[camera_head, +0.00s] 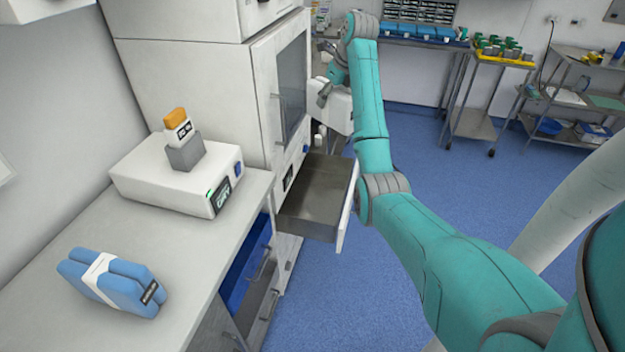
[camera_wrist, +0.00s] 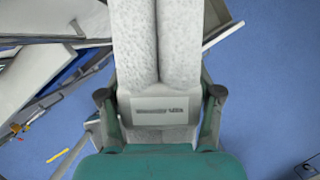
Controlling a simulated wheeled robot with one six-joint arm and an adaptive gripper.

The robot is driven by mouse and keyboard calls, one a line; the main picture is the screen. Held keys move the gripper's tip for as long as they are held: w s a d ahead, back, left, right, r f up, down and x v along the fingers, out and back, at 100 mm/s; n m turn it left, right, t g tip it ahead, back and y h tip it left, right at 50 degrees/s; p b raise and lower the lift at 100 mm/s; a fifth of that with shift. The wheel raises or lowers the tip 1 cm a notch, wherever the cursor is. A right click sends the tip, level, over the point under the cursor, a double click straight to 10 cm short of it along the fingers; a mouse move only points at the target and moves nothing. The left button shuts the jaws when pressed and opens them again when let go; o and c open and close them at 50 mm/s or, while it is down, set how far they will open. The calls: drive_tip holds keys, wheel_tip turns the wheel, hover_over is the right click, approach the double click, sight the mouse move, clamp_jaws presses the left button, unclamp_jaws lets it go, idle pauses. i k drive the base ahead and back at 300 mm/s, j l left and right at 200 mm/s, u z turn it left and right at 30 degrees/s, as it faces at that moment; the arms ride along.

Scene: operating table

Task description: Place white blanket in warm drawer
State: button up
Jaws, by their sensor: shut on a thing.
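My gripper (camera_wrist: 160,96) is shut on the white blanket (camera_wrist: 135,42), with a finger on each side of it in the wrist view. The blanket is a folded, textured white bundle with a labelled band. In the head view, the blanket (camera_head: 339,110) hangs at my gripper (camera_head: 325,93), beside the white cabinet and higher than the drawer. The warm drawer (camera_head: 315,192) is pulled open below the cabinet door and looks empty in its visible part. My arm hides part of its right side.
The white cabinet (camera_head: 190,75) has a closed windowed door above the drawer. The counter (camera_head: 180,245) at left holds a blue bundle (camera_head: 112,283) and a white device (camera_head: 180,182). A lower blue drawer (camera_head: 243,270) is partly open. Blue floor (camera_head: 430,165) is clear right of the drawer.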

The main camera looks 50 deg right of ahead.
sight(314, 205)
drive_tip(key=i+l, duration=0.15)
drive_tip(key=l, duration=0.25)
drive_tip(key=i+l, duration=0.1)
drive_tip(key=l, duration=0.25)
drive_tip(key=i+l, duration=0.15)
drive_tip(key=l, duration=0.25)
drive_tip(key=i+l, duration=0.1)
drive_tip(key=l, duration=0.3)
drive_tip(key=u, duration=0.05)
